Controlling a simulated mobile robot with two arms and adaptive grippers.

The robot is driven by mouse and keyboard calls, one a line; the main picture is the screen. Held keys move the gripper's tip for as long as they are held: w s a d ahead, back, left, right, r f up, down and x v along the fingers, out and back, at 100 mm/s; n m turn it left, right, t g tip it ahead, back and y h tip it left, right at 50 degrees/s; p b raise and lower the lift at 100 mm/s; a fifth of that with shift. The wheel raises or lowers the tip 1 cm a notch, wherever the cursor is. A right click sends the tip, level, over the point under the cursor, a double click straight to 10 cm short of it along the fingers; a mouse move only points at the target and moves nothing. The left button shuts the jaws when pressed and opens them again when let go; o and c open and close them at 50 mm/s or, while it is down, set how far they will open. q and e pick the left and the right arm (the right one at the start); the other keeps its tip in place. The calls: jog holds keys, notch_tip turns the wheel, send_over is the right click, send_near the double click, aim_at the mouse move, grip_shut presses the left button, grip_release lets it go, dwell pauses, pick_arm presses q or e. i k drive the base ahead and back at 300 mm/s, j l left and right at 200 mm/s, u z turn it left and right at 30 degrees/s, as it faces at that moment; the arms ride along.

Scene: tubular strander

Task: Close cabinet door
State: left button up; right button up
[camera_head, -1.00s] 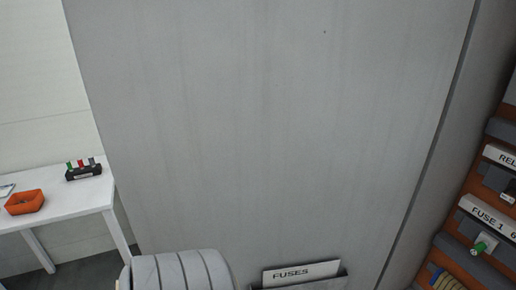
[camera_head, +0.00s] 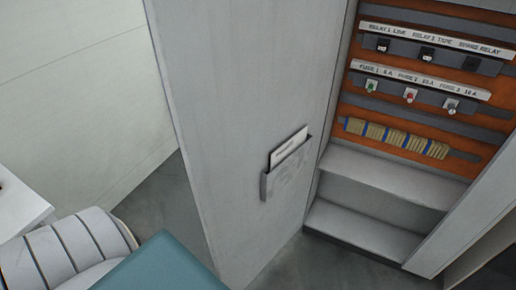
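The cabinet door (camera_head: 215,110) is a tall grey panel standing open to the left of the cabinet. A document holder (camera_head: 286,163) with a paper in it is fixed to its face. The cabinet (camera_head: 375,180) is open on the right. Inside are an orange panel with relays, several fuses (camera_head: 411,96) and a terminal strip (camera_head: 395,138). Neither of my grippers shows. A ribbed light-grey part of my arm and a teal part of my body are at the lower left, and no fingers are visible there.
A white table edge (camera_head: 18,207) is at the far left. A pale wall (camera_head: 70,90) stands behind the door. Grey floor (camera_head: 165,200) shows left of the door and below the cabinet.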

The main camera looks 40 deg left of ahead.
aim_at(241, 78)
jog(key=k+j+z, duration=0.1)
jog(key=j, duration=0.35)
jog(key=k+j+z, duration=0.1)
jog(key=j, duration=0.3)
jog(key=k+j+z, duration=0.1)
jog(key=j, duration=0.35)
jog(key=k+j+z, duration=0.1)
jog(key=j, duration=0.3)
jog(key=i+j+z, duration=0.1)
jog(key=j, duration=0.6)
jog(key=i+j+z, duration=0.1)
jog(key=j, duration=0.6)
